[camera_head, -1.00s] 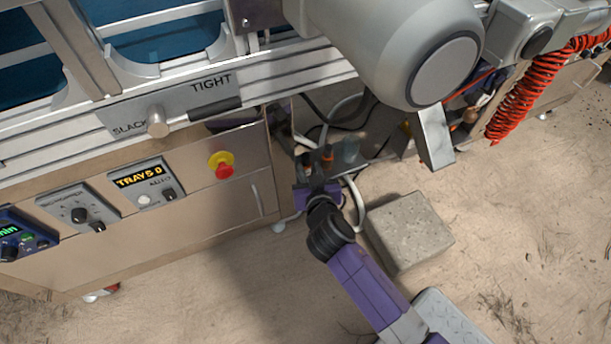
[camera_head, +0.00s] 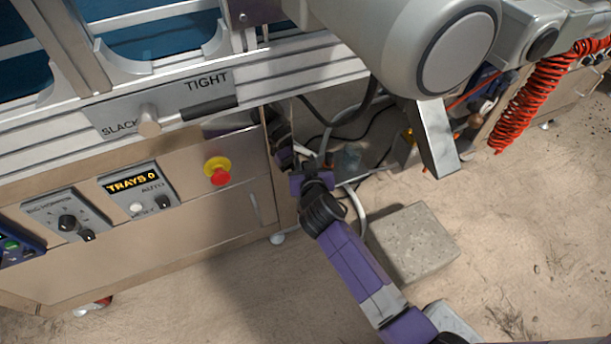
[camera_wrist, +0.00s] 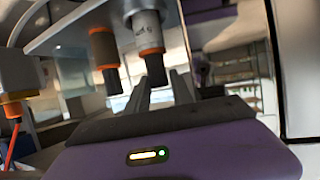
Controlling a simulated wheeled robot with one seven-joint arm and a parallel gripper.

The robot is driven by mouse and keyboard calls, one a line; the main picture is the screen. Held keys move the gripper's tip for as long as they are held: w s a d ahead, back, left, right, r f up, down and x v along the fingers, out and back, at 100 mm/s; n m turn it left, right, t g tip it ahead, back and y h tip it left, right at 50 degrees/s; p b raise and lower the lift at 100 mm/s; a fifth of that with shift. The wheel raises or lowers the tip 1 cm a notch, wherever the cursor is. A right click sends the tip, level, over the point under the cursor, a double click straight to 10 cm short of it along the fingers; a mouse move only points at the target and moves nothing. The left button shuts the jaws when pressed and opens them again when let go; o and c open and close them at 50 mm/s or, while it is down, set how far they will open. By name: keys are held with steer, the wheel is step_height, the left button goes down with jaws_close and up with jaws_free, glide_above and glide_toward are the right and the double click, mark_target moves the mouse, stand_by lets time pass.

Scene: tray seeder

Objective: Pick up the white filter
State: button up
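In the wrist view a white cylinder with an orange ring and a black lower tip, which looks like the white filter (camera_wrist: 147,30), hangs from a grey bracket. A darker cylinder (camera_wrist: 104,48) with an orange ring hangs to its left. My gripper (camera_wrist: 161,92) points toward the white one, with its two grey fingers apart and a gap between them. The fingers appear just below or short of the black tip; I cannot tell the exact depth. No contact shows. In the head view my gripper (camera_head: 281,140) is inside the machine's lower opening, partly hidden, and the filter cannot be made out.
The machine's front panel (camera_head: 240,205) with a red stop button (camera_head: 219,172) stands left of my arm. A concrete block (camera_head: 412,243) lies on the sandy ground to the right.

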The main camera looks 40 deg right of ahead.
jaws_close()
stand_by(1.4)
